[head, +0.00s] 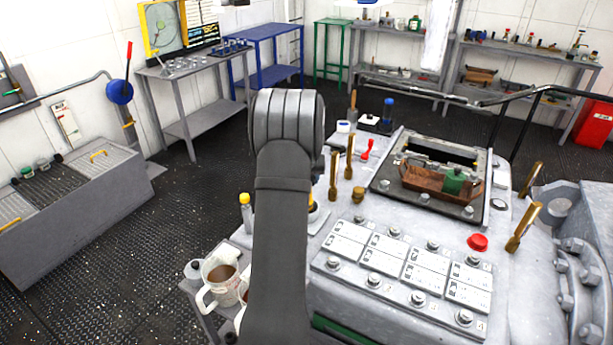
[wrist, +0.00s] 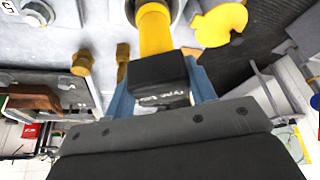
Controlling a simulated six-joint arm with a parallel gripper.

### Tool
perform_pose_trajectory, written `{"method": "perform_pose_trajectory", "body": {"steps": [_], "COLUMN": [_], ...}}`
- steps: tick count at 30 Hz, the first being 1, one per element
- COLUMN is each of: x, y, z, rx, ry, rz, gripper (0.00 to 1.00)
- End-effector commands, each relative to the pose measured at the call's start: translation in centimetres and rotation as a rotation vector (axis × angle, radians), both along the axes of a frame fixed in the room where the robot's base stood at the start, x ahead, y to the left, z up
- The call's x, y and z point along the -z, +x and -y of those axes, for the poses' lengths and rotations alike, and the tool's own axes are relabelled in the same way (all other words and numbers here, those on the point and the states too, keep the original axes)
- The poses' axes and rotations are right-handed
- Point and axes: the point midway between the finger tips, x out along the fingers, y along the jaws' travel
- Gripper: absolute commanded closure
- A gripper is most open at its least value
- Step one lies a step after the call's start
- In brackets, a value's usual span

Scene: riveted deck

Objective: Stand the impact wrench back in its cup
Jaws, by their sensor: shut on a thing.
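In the wrist view the impact wrench (wrist: 155,32) shows a yellow shaft and a black block-shaped end with pale lettering. My gripper (wrist: 160,82) is shut on the black end, with a blue finger on each side. The yellow shaft points to the top of the picture, where a round grey cup (wrist: 181,14) shows behind and around its far end. I cannot tell how far the shaft is inside the cup.
Brass levers (head: 334,176) and a panel of white plates (head: 408,262) stand right of my arm. A red button (head: 477,242) is farther right. A mug of brown drink (head: 219,277) stands at left. A yellow notched piece (wrist: 221,24) lies beside the cup.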

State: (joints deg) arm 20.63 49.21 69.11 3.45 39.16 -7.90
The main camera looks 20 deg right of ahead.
Motion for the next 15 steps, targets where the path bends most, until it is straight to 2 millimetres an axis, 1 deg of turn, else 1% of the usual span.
{"method": "perform_pose_trajectory", "body": {"steps": [8,9,11,12,15], "x": [-0.03,-0.03,-0.02,-0.01,0.01], "y": [0.05,0.05,0.04,0.04,0.03], "z": [0.01,0.02,0.02,0.01,0.01], "rx": [0.0,0.0,0.0,0.0,0.0], "ry": [-0.001,-0.001,-0.001,-0.001,0.0], "rz": [0.002,0.002,0.002,0.002,0.001], "gripper": [0.73,0.43,0.32,0.24,0.24]}}
